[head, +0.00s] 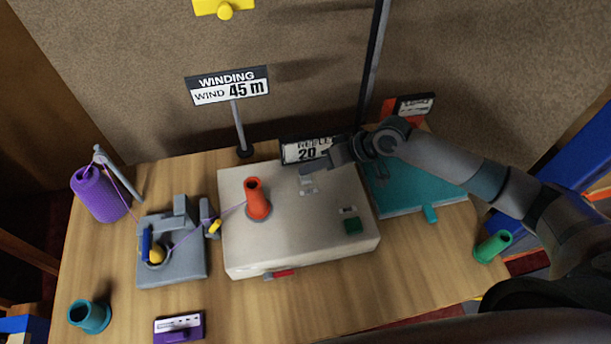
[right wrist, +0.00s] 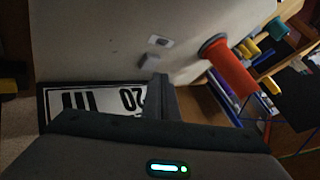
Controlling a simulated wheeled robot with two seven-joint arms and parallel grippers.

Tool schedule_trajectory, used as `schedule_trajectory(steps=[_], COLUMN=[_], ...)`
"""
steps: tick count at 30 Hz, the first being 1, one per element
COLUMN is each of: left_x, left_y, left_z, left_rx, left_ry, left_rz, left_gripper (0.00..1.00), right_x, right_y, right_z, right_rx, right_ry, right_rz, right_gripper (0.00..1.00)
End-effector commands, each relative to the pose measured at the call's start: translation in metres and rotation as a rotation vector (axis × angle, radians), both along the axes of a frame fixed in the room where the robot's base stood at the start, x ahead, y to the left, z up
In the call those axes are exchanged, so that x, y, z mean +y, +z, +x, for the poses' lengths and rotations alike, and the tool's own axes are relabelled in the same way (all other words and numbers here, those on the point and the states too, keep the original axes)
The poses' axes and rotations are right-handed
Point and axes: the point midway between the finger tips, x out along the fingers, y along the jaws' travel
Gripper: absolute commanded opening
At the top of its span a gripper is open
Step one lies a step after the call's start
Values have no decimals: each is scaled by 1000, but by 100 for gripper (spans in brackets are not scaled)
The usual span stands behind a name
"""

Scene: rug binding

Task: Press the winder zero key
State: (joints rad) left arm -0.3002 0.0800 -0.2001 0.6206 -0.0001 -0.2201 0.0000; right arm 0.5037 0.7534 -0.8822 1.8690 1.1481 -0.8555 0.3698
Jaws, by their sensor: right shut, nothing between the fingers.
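The winder (head: 290,240) is a pale box on the wooden table with an orange cone (head: 258,200) standing on its top. My left gripper is not in view.
A WINDING 45 m sign (head: 228,86) stands behind the winder, and a sign reading 20 (head: 305,150) is close by my right gripper. A grey thread device (head: 172,262) and purple spool (head: 100,195) stand left. A teal panel (head: 410,190) lies right.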

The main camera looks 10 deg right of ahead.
Motion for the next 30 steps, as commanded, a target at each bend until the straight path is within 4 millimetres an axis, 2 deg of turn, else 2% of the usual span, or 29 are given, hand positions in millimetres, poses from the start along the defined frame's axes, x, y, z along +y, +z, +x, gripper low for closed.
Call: schedule_trajectory(steps=[11, 30], left_x=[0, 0], left_y=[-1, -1], left_z=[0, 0], left_rx=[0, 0], left_ry=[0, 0], left_rz=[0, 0], left_gripper=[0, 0], right_x=[0, 0], right_y=[-8, -10], right_z=[0, 0], right_rx=[1, 0], right_ry=[-1, 0], right_rz=[0, 0], right_gripper=[0, 0])
